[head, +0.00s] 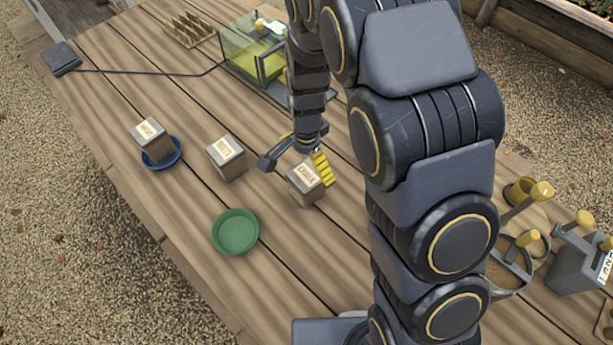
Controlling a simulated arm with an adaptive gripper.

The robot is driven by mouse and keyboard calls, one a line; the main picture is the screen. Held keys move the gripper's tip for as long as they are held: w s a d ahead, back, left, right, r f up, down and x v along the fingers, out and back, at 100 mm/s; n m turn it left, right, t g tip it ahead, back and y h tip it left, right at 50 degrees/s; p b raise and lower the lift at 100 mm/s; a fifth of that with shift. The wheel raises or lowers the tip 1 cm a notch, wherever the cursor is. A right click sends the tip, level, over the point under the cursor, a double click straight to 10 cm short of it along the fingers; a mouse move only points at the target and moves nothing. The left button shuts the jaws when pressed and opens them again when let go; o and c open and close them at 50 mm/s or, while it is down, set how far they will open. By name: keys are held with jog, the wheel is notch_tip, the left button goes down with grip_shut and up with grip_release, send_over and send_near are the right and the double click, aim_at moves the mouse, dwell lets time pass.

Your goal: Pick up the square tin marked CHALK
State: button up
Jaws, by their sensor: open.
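The square tin marked CHALK (305,187) stands on the wooden table near the middle of the head view, a grey-brown box with a pale label on top. My gripper (293,165) is open just above and behind it, with one dark finger to the left and a yellow-padded finger at the tin's upper right. Whether the fingers touch the tin cannot be told. Two similar tins stand to the left: a middle tin (227,158) on the bare table and a left tin (152,139) on a blue saucer (177,155); their labels are hard to read.
An empty green saucer (236,231) lies in front of the tins. A glass tank (246,51), a spiked wooden block (188,29) and a dark box with a cable (62,59) are at the back. Yellow-handled tools (541,191) and a grey container (582,265) stand at the right.

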aim_at(307, 174)
notch_tip(307, 174, down, 6)
jog(key=shift+s+f, duration=0.15)
jog(key=shift+f, duration=0.1)
jog(key=c, duration=1.1)
